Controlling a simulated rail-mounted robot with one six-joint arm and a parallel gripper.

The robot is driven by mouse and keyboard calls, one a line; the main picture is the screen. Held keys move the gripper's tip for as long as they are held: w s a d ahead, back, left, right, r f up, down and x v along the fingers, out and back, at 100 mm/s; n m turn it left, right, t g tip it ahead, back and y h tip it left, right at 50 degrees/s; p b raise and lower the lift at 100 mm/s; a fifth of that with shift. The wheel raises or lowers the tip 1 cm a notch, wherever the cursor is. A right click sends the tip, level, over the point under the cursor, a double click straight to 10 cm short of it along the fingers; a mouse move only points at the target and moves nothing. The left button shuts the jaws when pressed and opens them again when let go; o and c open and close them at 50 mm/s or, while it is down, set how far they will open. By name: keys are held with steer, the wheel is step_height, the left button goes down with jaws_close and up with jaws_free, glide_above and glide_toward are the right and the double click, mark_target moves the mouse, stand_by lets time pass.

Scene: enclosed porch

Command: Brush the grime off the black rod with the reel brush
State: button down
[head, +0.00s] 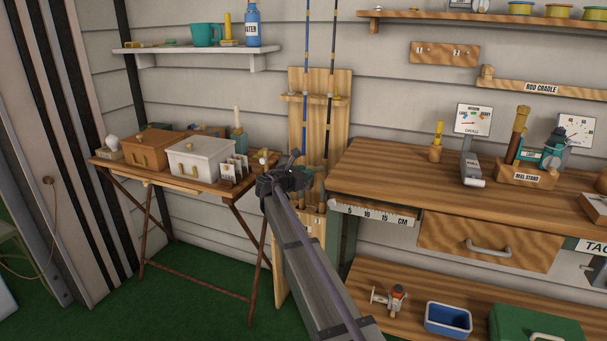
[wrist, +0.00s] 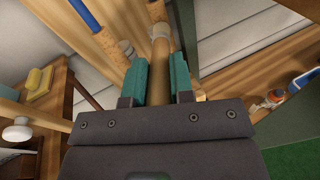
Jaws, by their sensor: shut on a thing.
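The black rod (head: 333,50) stands upright in the wooden rod rack (head: 343,95), right of a blue rod (head: 307,45). My gripper (head: 295,177) is in front of the rack's lower part, close to the rods' lower ends. In the wrist view the teal fingers (wrist: 158,82) are shut on a tan round handle with a pale band, seemingly the reel brush (wrist: 160,60). It points away from me toward a cork grip (wrist: 156,10); whether they touch is unclear. The brush's head cannot be made out. Grime on the rod is too small to see.
A folding table (head: 190,187) with two boxes stands left of the rack. The workbench (head: 400,178) with a reel stand (head: 527,173) is close on the right. A ruler strip (head: 372,213) runs along its front edge. A blue tray (head: 448,320) sits on the lower shelf.

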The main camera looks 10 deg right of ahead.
steer(key=shift+d+r+p, duration=0.2)
steer(key=shift+r+p, duration=1.35)
steer(key=shift+f, duration=0.1)
steer(key=shift+s+a, duration=0.1)
steer(key=s+a, duration=0.1)
steer(key=s, duration=0.1)
steer(key=s+a, duration=0.1)
steer(key=s, duration=0.1)
steer(key=shift+a, duration=0.4)
stand_by(0.4)
